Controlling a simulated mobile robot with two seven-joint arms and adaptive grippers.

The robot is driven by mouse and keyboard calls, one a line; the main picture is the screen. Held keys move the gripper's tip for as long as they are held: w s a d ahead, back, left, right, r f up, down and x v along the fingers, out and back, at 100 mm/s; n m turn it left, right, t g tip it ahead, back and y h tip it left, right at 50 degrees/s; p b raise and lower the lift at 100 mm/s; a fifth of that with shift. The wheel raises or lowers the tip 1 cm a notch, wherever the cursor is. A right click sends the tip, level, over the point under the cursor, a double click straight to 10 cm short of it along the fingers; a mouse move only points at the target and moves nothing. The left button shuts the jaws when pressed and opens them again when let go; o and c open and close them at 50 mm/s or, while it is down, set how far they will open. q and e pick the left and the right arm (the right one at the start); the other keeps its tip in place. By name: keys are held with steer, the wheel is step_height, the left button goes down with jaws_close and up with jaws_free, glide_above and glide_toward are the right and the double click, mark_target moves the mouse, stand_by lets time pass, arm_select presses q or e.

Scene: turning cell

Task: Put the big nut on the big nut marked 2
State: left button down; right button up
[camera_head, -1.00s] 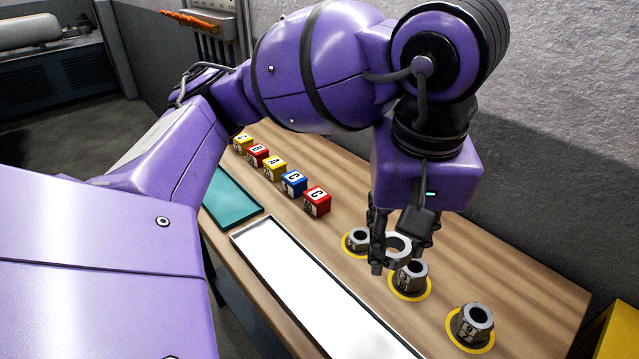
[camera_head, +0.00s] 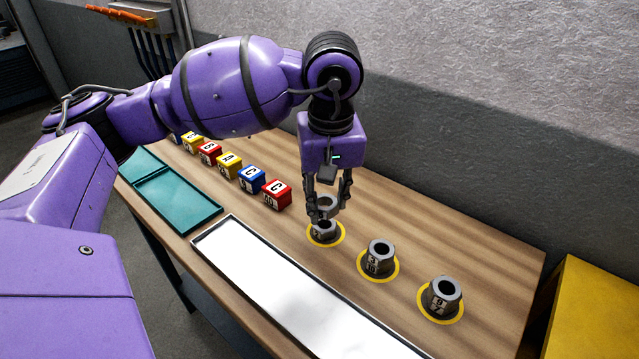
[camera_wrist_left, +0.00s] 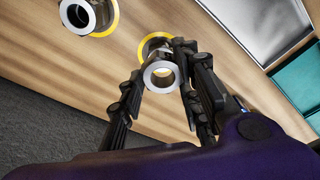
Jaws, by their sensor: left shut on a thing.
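My left gripper (camera_head: 328,207) is shut on a grey big nut (camera_head: 328,211) at the left yellow ring. In the left wrist view the held nut (camera_wrist_left: 150,80) sits between the fingers (camera_wrist_left: 157,88), its bright rim facing the camera. Directly below it in the head view, a dark labelled nut (camera_head: 321,236) stands upright inside the left yellow ring (camera_head: 340,238). The held nut partly covers it; whether the two touch I cannot tell. Its mark looks like a 2 but is small. Two more labelled nuts stand in rings, one in the middle (camera_head: 379,262) and one at right (camera_head: 440,299). My right gripper is not in view.
Several lettered cubes, including a red one (camera_head: 277,195) and a blue one (camera_head: 251,178), stand in a row at left. A teal tray (camera_head: 185,207) and a white panel with a dark rim (camera_head: 290,290) lie in front. The wall is close behind the table (camera_head: 440,235).

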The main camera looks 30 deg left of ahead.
mark_target(327, 225)
arm_select(q)
steer(key=shift+w+a+f, duration=0.35)
steer(key=shift+w+f, duration=0.2)
steer(key=shift+f, duration=0.2)
steer(key=shift+w+a+f, duration=0.1)
steer(key=shift+w+f, duration=0.05)
steer(key=shift+f, duration=1.55)
steer(key=shift+f, duration=0.1)
steer(key=c, duration=1.3)
jaws_free()
steer(key=shift+f, duration=0.1)
steer(key=r, duration=0.8)
steer(key=s+d+r, duration=0.1)
steer(key=r, duration=0.3)
steer(key=shift+r, duration=0.2)
